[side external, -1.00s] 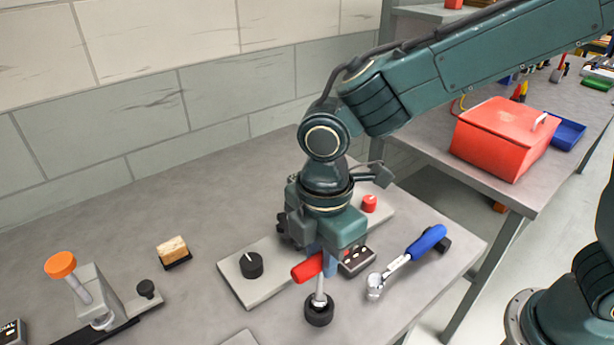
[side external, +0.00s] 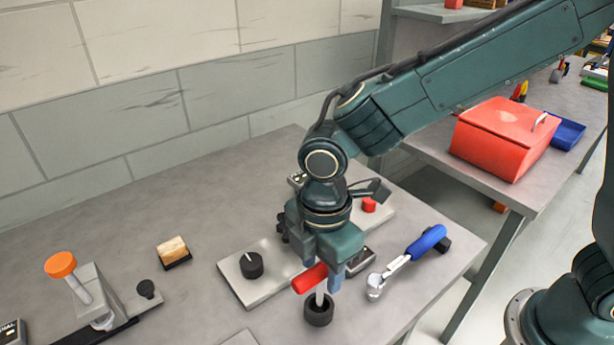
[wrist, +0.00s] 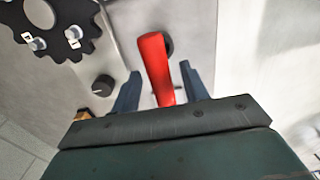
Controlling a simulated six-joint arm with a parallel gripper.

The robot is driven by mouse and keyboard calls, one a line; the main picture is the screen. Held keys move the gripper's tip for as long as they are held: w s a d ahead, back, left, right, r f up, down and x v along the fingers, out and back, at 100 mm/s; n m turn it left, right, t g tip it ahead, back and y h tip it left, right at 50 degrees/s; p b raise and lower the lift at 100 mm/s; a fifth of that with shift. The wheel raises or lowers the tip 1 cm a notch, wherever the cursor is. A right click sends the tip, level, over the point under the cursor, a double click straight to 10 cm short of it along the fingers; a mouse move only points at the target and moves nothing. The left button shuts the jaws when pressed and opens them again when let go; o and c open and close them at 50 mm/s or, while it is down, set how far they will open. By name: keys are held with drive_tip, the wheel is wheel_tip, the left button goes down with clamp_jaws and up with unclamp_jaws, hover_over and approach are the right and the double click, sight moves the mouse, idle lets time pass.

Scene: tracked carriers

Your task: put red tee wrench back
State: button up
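The red tee wrench (side external: 309,278) stands with its shaft down in a black ring-shaped holder (side external: 318,311) on the bench. Its red handle lies crosswise at the top, and it also shows in the wrist view (wrist: 156,66). My gripper (side external: 321,277) is low over the wrench. In the wrist view my gripper (wrist: 160,88) is open, with one finger on each side of the red handle and visible gaps to both. The lower end of the shaft is hidden inside the holder.
A blue-handled ratchet (side external: 426,240) lies close to the right of the wrench. A plate with a black knob (side external: 251,265) is behind it to the left. A clamp with an orange knob (side external: 61,265) and a wooden-backed brush (side external: 172,248) stand farther left.

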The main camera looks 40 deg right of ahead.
wheel_tip(320, 180, up, 12)
drive_tip(key=shift+r, duration=0.15)
idle(0.7)
drive_tip(key=shift+d, duration=0.1)
idle(0.4)
drive_tip(key=s+d+r+m+t+y, duration=0.1)
drive_tip(key=s+d+r+m+t, duration=0.2)
drive_tip(key=d+m, duration=0.8)
drive_tip(key=s+d+m+t+h, duration=0.1)
drive_tip(key=s+d+m+t, duration=0.1)
drive_tip(key=s+d+m, duration=0.5)
drive_tip(key=shift+s+d+f+t, duration=0.35)
drive_tip(key=shift+s+d, duration=0.95)
drive_tip(key=shift+d, duration=2.1)
